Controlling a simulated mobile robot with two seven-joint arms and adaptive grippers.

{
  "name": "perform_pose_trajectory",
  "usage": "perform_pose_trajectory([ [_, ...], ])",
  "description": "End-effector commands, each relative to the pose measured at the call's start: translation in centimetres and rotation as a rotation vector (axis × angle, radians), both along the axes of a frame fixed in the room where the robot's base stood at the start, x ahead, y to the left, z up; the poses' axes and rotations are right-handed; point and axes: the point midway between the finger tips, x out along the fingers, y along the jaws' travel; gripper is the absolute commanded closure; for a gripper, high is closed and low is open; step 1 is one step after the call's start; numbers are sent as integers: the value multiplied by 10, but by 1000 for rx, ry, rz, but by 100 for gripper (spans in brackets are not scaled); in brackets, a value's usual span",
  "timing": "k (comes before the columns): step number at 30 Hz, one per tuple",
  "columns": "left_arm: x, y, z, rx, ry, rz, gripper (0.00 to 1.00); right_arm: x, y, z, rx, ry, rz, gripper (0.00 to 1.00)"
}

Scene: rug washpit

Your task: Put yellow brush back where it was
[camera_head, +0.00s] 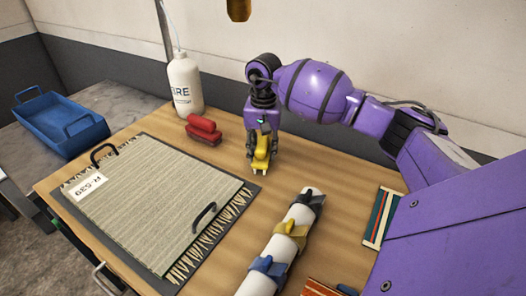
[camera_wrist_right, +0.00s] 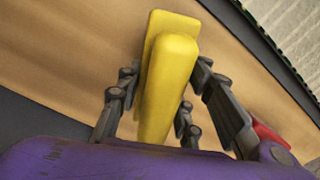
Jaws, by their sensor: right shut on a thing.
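The yellow brush (camera_head: 260,152) is in my right gripper (camera_head: 259,168), near the back of the wooden table. In the right wrist view the yellow brush (camera_wrist_right: 168,80) sits between the dark fingers of the right gripper (camera_wrist_right: 165,110), which are shut on it. The wrist view shows table wood behind the brush; whether it touches the table I cannot tell. A red brush (camera_head: 203,130) stands to the left of it, beside the white bottle (camera_head: 185,85). My left gripper is not in view.
A beige rug (camera_head: 150,195) on a dark board with black handles covers the table's left part. A white roll with clips (camera_head: 290,235) lies in front. A striped piece (camera_head: 383,217) lies at right. A blue tray (camera_head: 60,122) is at far left. Bare wood surrounds the gripper.

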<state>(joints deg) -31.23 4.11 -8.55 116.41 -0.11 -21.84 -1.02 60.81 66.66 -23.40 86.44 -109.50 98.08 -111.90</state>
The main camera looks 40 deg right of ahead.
Motion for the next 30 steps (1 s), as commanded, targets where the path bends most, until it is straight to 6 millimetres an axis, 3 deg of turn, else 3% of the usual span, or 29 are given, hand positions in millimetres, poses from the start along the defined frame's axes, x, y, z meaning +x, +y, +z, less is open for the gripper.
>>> perform_pose_trajectory([
  [13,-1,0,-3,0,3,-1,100,0,-1,-12,-2,-2,-1,99],
  [14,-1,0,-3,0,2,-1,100,0,-1,-12,-1,-1,-1,64],
  [18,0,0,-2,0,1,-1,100,0,0,-11,-1,-3,-1,47],
  [26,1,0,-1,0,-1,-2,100,0,0,-10,-1,-2,-1,47],
  [30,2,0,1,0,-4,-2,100,1,-1,0,-2,-5,-1,47],
])
